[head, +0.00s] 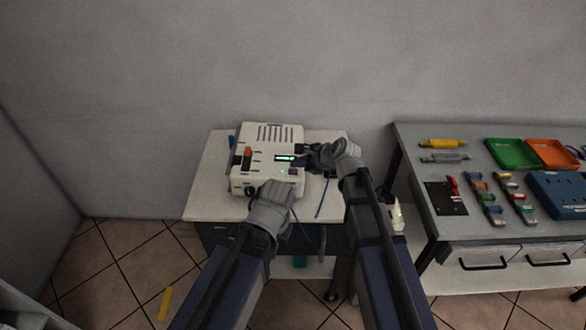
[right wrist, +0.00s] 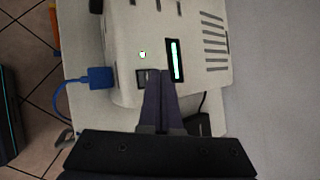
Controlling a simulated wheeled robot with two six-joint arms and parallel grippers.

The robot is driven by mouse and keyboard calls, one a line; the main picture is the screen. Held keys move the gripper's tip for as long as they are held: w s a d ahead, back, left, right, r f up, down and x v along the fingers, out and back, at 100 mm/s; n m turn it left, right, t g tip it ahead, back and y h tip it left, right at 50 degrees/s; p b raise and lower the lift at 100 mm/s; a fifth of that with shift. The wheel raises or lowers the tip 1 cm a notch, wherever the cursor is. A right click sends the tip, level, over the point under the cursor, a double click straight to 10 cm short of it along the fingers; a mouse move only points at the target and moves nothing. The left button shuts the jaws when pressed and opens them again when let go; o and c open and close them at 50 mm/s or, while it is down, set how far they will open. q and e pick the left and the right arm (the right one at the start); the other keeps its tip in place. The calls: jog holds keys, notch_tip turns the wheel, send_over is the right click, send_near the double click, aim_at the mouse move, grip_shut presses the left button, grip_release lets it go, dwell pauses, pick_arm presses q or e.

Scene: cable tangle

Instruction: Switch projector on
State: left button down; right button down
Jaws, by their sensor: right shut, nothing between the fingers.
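The projector (head: 262,142) is a cream box with top vents on the small white table. It also shows in the right wrist view (right wrist: 125,30). Its narrow display (right wrist: 175,62) glows green-white, and a small green light (right wrist: 142,54) is lit. My right gripper (head: 306,160) reaches in from the projector's right side. In the right wrist view its fingers (right wrist: 160,76) are shut and empty, with tips at a dark switch (right wrist: 142,76), partly covering it; contact is unclear. My left gripper (head: 275,194) is at the projector's front edge; its fingertips are hidden.
A blue plug (right wrist: 100,78) with a blue cable sits at the projector's side. The white table (head: 205,200) has little free room. A grey workbench (head: 408,136) at the right holds green and orange trays, a blue box and tools. A wall stands behind.

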aim_at(298, 174)
dwell(0.3)
jog(key=r+p, duration=0.5)
jog(key=shift+d+r, duration=0.1)
jog(key=shift+d, duration=0.1)
dwell(0.8)
jog(key=s+d+f+n+g+h, duration=0.1)
jog(key=s+f+n+g+h, duration=0.1)
jog(key=s+n, duration=0.5)
jog(key=s+d+f+n+g+h, duration=0.2)
jog(key=s+f+n+g+h, duration=0.1)
jog(key=s+n, duration=0.5)
jog(key=s+d+f+n+g+h, duration=0.2)
jog(key=s+n, duration=0.5)
jog(key=s, duration=0.4)
jog(key=shift+f+n+h, duration=0.25)
jog(key=shift+n+h, duration=0.15)
jog(key=shift+h, duration=0.2)
